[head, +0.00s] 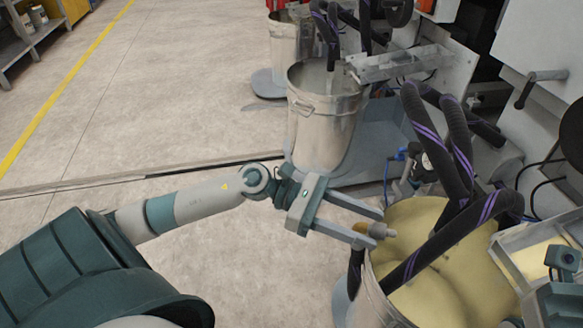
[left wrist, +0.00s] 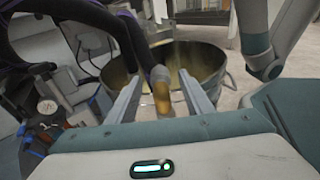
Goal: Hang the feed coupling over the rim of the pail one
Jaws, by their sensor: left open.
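The feed coupling (head: 379,230), a small grey and brass fitting, lies between the fingertips of my left gripper (head: 376,228). The jaws are open. The left wrist view shows the coupling (left wrist: 161,92) between the two separated fingers of the left gripper (left wrist: 163,95), with a gap on each side. A metal pail (head: 378,302) with yellowish contents is at the lower right in the head view. The pail's rim also shows beyond the fingers in the left wrist view (left wrist: 222,62). I cannot tell whether the coupling touches the rim.
Black hoses with purple bands (head: 428,255) arch over the near pail and crowd the space beside my gripper. Another metal pail (head: 322,120) stands behind, beside the grey machine (head: 400,62). Open concrete floor (head: 150,100) lies to the left.

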